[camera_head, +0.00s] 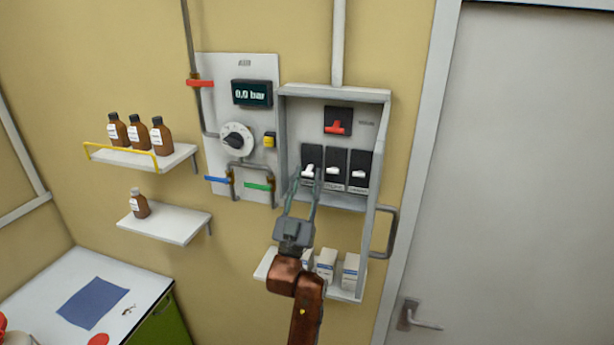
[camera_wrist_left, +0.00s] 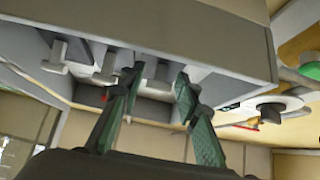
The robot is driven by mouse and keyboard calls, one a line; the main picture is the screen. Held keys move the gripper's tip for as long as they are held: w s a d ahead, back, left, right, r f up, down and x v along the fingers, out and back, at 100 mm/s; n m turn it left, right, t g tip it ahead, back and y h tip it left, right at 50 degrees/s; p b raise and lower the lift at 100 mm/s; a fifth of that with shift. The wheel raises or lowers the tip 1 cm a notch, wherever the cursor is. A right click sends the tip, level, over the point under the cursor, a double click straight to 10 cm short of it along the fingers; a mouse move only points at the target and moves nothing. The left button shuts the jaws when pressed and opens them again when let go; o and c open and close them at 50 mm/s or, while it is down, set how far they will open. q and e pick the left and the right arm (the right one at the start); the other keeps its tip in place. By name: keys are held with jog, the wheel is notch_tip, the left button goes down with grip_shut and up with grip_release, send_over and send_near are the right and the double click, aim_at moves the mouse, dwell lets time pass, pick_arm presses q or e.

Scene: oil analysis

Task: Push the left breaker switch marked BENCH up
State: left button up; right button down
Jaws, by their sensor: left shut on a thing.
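The left breaker switch (camera_head: 308,171) is a black block with a white lever, the leftmost of three in a row in the open grey breaker box (camera_head: 380,97). My left gripper (camera_head: 307,179) reaches up into the box from below, with a finger on each side of this lever. The small label under the switch is too blurred to read. My right gripper is not in view.
The middle switch (camera_head: 335,168) and right switch (camera_head: 359,171) sit close beside the left one. A red switch (camera_head: 338,127) is above them. The box walls enclose the fingers. A shelf with small white boxes (camera_head: 326,264) is below. A dial panel (camera_head: 236,138) stands left.

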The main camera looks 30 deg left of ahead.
pick_arm(q)
jog(key=g+p, duration=0.1)
jog(key=r+p, duration=0.1)
jog(key=p, duration=0.1)
jog(key=shift+s+r+g, duration=0.2)
jog(key=shift+s+g, duration=0.05)
jog(key=shift+g, duration=0.15)
jog(key=shift+g+h, duration=0.3)
jog(key=shift+r+g+h, duration=0.25)
jog(key=shift+r+g, duration=0.1)
jog(key=shift+g, duration=0.7)
jog(key=shift+r+g+h, duration=0.25)
jog(key=shift+r+g, duration=0.1)
jog(key=shift+g, duration=0.7)
jog(key=o, duration=1.1)
jog(key=shift+c, duration=0.2)
jog(key=shift+f, duration=0.1)
jog(key=shift+d, duration=0.1)
